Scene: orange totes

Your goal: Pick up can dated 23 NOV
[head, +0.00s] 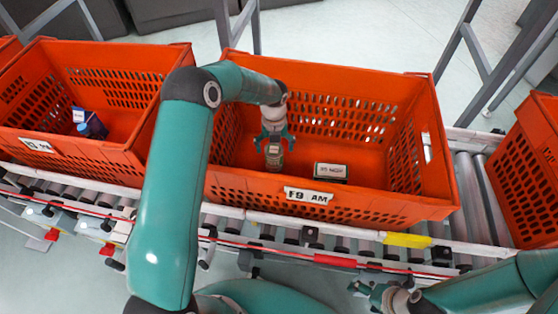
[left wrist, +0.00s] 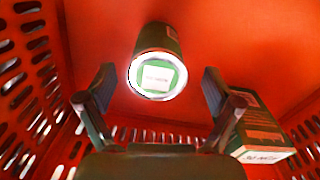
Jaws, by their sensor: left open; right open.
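A dark green can with a silver rim and a white label on its top stands in the middle orange tote (head: 390,205); I see the can in the head view (head: 274,163) and the left wrist view (left wrist: 157,40). The print on its label is too small to read. My left gripper (head: 276,139) is open inside the tote, above the can. In the left wrist view, the can is ahead between its two spread fingertips (left wrist: 157,88), seemingly apart from them. My right gripper (head: 380,293) is open and empty at the lower right, outside the tote.
A green box (head: 330,178) with a white label lies right of the can; it also shows in the left wrist view (left wrist: 258,133). The left tote (head: 75,155) holds a blue item (head: 92,124). Another tote (head: 530,180) stands right. Tote walls surround my left gripper.

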